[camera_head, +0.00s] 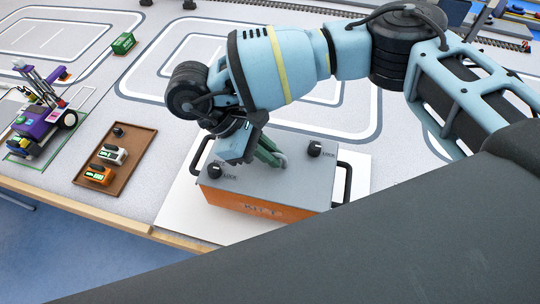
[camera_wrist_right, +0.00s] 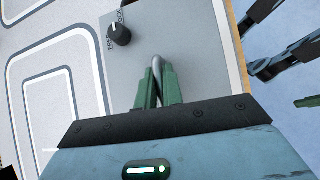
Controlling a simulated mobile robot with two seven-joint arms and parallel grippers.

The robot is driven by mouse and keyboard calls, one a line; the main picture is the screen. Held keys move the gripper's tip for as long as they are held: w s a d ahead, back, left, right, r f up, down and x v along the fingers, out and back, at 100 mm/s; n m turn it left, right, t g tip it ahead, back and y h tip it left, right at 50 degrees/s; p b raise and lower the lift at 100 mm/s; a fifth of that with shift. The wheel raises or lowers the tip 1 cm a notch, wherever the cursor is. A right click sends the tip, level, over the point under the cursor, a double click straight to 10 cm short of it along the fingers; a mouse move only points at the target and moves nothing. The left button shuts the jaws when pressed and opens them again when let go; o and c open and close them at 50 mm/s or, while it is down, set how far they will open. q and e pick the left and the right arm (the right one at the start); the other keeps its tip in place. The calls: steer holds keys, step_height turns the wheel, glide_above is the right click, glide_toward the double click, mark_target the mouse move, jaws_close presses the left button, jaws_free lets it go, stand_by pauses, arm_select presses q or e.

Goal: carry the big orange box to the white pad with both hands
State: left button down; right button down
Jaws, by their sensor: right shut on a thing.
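The big orange box (camera_head: 262,207) has a grey lid (camera_head: 215,183), a black handle at each end and two black lock knobs. It stands level over the white pad (camera_head: 178,204), which shows around it; I cannot tell whether its bottom touches. My right gripper (camera_head: 272,155) reaches down onto the middle of the lid. In the right wrist view its green fingers (camera_wrist_right: 157,88) are shut on a grey metal loop (camera_wrist_right: 157,68) on the lid. My left gripper does not show in the head view. A green piece at the right wrist view's edge is unclear.
A purple toy machine (camera_head: 38,132) stands farther left. A green container (camera_head: 123,43) is at the back left. The table's wooden front edge (camera_head: 80,205) runs close before the pad.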

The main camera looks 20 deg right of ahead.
steer(key=shift+w+r, duration=0.1)
steer(key=shift+w, duration=0.1)
steer(key=shift+w+d, duration=0.15)
steer(key=shift+w, duration=0.25)
steer(key=shift+f, duration=1.75)
steer(key=shift+f, duration=0.15)
steer(key=c, duration=1.5)
jaws_free()
steer(key=shift+f, duration=0.1)
steer(key=shift+c, duration=0.2)
steer(key=shift+r, duration=0.25)
steer(key=v, duration=1.2)
steer(key=shift+f+b, duration=0.15)
steer(key=shift+b, duration=0.2)
